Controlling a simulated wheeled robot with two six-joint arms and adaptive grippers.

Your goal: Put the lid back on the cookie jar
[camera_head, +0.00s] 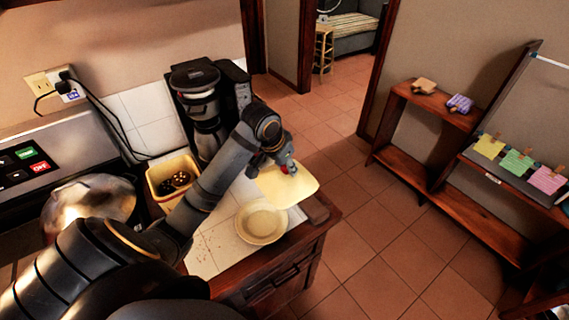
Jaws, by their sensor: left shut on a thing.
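The cookie jar (154,188) is a square yellow container on the white tiled counter, left of my left arm. It is uncovered, and dark cookies (176,181) show inside. My arm passes close to its right side in the picture. My left gripper (286,168) is shut on the pale yellow lid (297,188), a flat square with rounded corners. The lid is to the right of the jar, near the counter's right corner, and appears to be above the counter. My right gripper is not in view.
A cream plate (262,223) stands on the counter just below the lid in the picture. A dark coffee maker (205,105) stands behind the jar, and a shiny metal kettle or pot (92,200) is to its left. Crumbs lie on the tiles near the front.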

